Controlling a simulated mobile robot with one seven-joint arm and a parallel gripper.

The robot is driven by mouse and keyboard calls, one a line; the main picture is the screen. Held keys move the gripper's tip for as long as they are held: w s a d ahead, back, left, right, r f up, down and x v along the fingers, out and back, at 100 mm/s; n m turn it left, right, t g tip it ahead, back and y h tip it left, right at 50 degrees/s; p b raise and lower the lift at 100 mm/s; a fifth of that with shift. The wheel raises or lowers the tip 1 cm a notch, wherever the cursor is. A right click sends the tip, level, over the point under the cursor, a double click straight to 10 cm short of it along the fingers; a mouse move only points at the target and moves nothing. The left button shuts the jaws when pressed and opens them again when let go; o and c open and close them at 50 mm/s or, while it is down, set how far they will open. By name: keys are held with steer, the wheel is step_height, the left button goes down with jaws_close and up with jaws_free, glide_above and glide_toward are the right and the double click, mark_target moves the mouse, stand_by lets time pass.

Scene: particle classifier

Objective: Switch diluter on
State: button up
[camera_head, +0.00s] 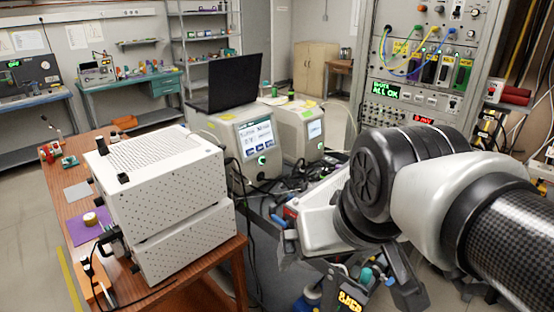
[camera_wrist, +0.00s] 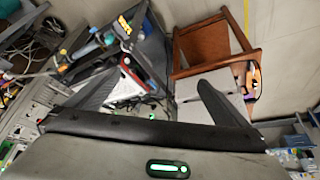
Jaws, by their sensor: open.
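No label reading diluter is legible, so I cannot tell which device is the diluter. Two white instruments with lit screens stand in the middle of the head view. The nearer instrument (camera_head: 247,138) has a green-lit round button (camera_head: 261,160) low on its front; the farther instrument (camera_head: 300,130) stands to its right. Two white perforated boxes (camera_head: 165,175) are stacked on the wooden table at left. My gripper (camera_wrist: 155,85) is open, with nothing seen between its fingers. In the head view it hangs low at centre right, pointing downward, apart from the instruments.
The wooden table (camera_head: 82,226) has an exposed left edge. Cables and tools clutter the area under my arm. A tall equipment rack (camera_head: 425,75) stands behind at right. The floor at left is clear.

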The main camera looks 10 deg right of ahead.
steer(key=shift+d, duration=0.15)
steer(key=shift+c, duration=0.4)
jaws_close()
stand_by(1.5)
